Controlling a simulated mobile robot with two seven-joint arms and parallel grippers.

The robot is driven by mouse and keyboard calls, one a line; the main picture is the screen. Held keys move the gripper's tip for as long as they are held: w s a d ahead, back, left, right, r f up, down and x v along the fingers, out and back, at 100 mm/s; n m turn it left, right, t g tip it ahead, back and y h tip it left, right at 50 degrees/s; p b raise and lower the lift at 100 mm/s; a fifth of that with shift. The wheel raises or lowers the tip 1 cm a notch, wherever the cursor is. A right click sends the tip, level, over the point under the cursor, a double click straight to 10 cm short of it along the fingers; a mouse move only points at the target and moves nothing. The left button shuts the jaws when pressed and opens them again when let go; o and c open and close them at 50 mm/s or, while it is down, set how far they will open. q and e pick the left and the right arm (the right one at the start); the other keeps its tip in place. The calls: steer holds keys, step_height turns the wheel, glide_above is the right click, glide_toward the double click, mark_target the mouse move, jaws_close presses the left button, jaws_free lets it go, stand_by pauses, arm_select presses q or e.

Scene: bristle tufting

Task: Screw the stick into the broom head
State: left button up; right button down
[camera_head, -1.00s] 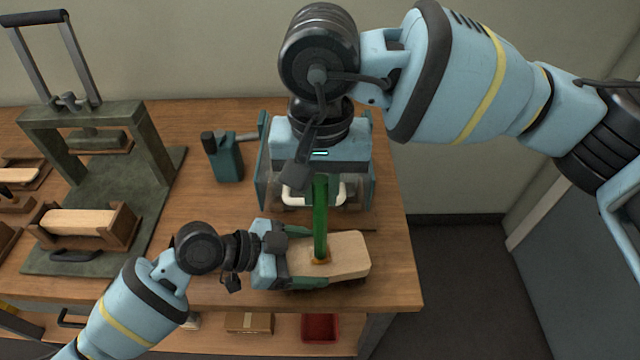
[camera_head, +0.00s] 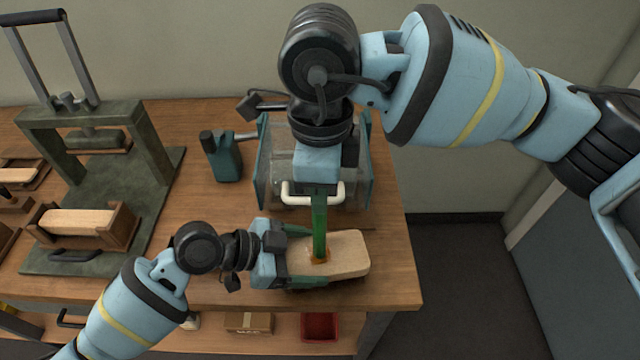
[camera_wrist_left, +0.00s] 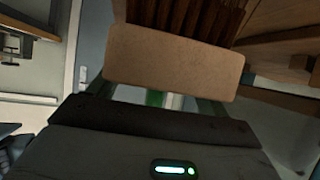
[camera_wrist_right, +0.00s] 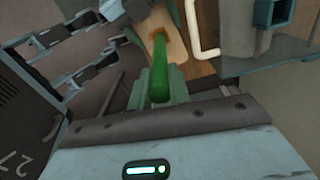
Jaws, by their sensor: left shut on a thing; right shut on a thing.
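The broom head (camera_head: 345,256) is a pale wooden block held flat near the table's front right edge. Dark bristles show on it in the left wrist view, where its block (camera_wrist_left: 172,62) fills the middle. My left gripper (camera_head: 292,258) is shut on the block from the left. The green stick (camera_head: 319,228) stands upright with its lower end at the orange-brown hole in the block's top. How deep it sits I cannot tell. My right gripper (camera_head: 318,188) is above, shut on the stick's upper part. The stick (camera_wrist_right: 160,70) also shows in the right wrist view, running to the block.
A clear-sided machine with a white handle (camera_head: 312,194) stands just behind the stick. A green press (camera_head: 92,180) with a wooden block in a holder is at the left.

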arm_select(q)
steer(key=shift+a+f, duration=0.1)
steer(key=shift+f, duration=0.25)
arm_select(e)
steer(key=m, duration=2.9)
steer(key=shift+s+a+f+m, duration=0.15)
steer(key=shift+f+m, duration=0.05)
steer(key=shift+m, duration=0.1)
arm_select(q)
steer(key=shift+r, duration=0.1)
arm_select(e)
steer(key=c, duration=1.2)
jaws_free()
steer(key=shift+c, duration=0.2)
